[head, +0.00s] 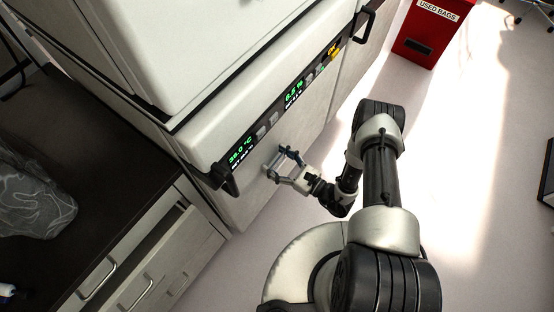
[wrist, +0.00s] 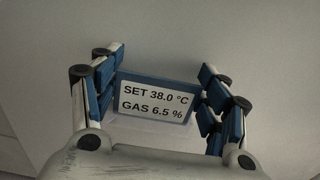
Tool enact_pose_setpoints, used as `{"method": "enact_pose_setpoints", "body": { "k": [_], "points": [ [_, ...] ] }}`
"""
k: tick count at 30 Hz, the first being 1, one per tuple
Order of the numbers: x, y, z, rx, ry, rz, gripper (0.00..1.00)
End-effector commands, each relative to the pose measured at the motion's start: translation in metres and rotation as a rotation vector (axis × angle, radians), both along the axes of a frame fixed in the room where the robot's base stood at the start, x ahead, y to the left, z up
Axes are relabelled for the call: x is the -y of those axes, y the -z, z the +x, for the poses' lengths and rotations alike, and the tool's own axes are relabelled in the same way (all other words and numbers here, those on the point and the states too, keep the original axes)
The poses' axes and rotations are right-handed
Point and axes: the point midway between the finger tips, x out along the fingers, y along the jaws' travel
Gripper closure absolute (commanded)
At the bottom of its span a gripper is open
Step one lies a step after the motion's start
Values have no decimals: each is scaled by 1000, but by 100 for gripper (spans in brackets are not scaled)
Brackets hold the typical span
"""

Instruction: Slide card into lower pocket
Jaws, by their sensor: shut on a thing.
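In the wrist view, a card (wrist: 156,97) with a blue border and a white label reads "SET 38.0 °C, GAS 6.5 %". It sits between the blue-padded fingers of my gripper (wrist: 158,95), which is shut on it at its left and right edges. In the head view, my gripper (head: 284,163) is in front of the pale lower front panel (head: 252,192) of the white cabinet, below its display strip. The card is too small to make out there.
The display strip (head: 288,93) with green digits and a dark handle (head: 229,181) are above and left of my gripper. A black counter (head: 100,165) with drawers stands at left. A red "USED BAGS" bin (head: 424,40) stands at the top right. The floor at right is largely clear.

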Motion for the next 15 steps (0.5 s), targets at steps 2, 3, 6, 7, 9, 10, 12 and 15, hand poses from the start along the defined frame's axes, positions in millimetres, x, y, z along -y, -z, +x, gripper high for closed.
{"method": "enact_pose_setpoints", "body": {
  "k": [2,3,6,7,9,10,12,15],
  "points": [
    [0,3,0,0,0,0,74],
    [0,4,0,0,0,0,74],
    [0,7,0,0,0,0,74],
    [0,8,0,0,0,0,74],
    [0,9,0,0,0,0,74],
    [0,10,0,0,0,0,74],
    [0,10,0,0,0,0,74],
    [0,10,0,-1,0,-1,31]
  ]
}}
